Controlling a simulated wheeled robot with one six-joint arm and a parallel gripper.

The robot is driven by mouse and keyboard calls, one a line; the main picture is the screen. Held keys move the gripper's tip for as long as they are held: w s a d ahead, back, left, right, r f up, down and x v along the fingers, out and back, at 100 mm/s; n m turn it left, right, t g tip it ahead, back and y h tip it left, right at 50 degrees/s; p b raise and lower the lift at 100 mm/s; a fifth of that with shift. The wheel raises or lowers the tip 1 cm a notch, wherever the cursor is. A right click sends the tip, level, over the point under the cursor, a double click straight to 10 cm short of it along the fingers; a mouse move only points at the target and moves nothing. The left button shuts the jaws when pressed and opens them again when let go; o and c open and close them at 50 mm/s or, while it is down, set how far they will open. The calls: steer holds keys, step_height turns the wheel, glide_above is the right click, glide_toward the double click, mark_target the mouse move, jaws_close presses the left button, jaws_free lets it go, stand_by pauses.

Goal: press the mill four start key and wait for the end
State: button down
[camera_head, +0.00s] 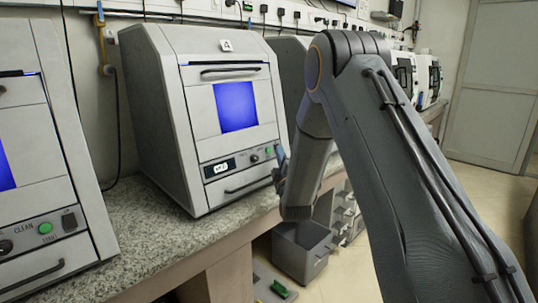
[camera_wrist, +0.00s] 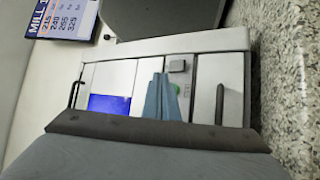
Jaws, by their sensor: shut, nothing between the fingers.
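The mill with the label 4 (camera_head: 160,110) stands on the counter, with a blue lit window (camera_head: 236,106) and a small lit display (camera_head: 220,168) on its lower panel. Its green start key (camera_head: 269,150) is at the right end of that panel. My gripper (camera_head: 281,160) is shut and empty, close to the panel's right end. In the wrist view the blue-grey fingers (camera_wrist: 163,98) overlap the panel beside the green key (camera_wrist: 177,89), partly covering it. I cannot tell whether they touch it. The display digits are too small to read.
Another mill (camera_head: 50,130) with a green start key (camera_head: 45,228) stands at the left on the granite counter (camera_head: 150,232). A grey open bin (camera_head: 302,250) is below the counter edge. A printed number chart (camera_wrist: 63,18) hangs on the wall.

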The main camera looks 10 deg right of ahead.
mark_target(268, 150)
steer(key=shift+w+a+f+b, duration=0.2)
steer(key=shift+w+a+b, duration=0.2)
steer(key=shift+w+a, duration=0.3)
steer(key=shift+w, duration=0.2)
stand_by(1.5)
steer(key=shift+w+a+f, duration=0.1)
steer(key=shift+w, duration=0.1)
